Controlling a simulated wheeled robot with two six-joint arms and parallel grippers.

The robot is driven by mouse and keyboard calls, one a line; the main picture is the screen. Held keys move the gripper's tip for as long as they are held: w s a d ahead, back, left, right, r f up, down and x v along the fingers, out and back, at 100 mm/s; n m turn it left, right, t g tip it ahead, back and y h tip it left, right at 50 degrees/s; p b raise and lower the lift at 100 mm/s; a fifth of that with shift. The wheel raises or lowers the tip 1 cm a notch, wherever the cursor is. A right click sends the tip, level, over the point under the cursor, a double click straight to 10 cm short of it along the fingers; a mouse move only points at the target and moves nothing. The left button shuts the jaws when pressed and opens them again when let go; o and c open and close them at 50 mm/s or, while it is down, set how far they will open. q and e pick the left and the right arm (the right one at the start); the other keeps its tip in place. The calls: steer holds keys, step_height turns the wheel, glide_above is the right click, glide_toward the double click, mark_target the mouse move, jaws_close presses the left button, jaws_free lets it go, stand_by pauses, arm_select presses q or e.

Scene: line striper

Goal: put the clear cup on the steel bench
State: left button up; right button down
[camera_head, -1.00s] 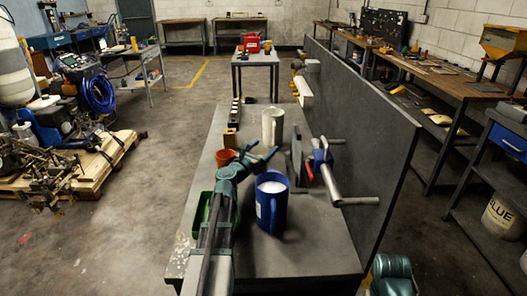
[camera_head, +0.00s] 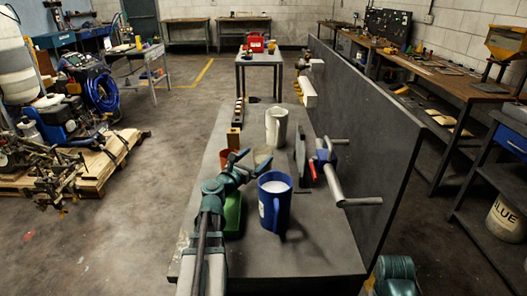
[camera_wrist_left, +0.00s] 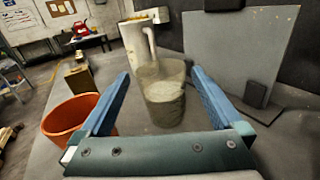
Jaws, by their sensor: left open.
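The clear cup (camera_head: 262,154) stands upright on the grey bench top, between the blue mug and the white pitcher. In the left wrist view the cup (camera_wrist_left: 163,98) is see-through, with pale grainy contents showing, and sits ahead of and between my fingers. My left gripper (camera_head: 251,161) is open, and no finger visibly grips the cup; whether one touches it I cannot tell. The grey bench (camera_head: 285,262) has a dark upright panel along its right side. Which surface is the steel bench I cannot tell for certain. My right gripper is not in view.
A blue mug (camera_head: 275,205) with white contents stands close to my left gripper. A white pitcher (camera_head: 276,127) is behind the cup. An orange pot (camera_wrist_left: 70,118) is left of my fingers. A clamp-like fixture (camera_head: 328,165) stands at right. A smaller table (camera_head: 258,62) is farther back.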

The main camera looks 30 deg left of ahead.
arm_select(q)
steer(key=shift+s, duration=2.25)
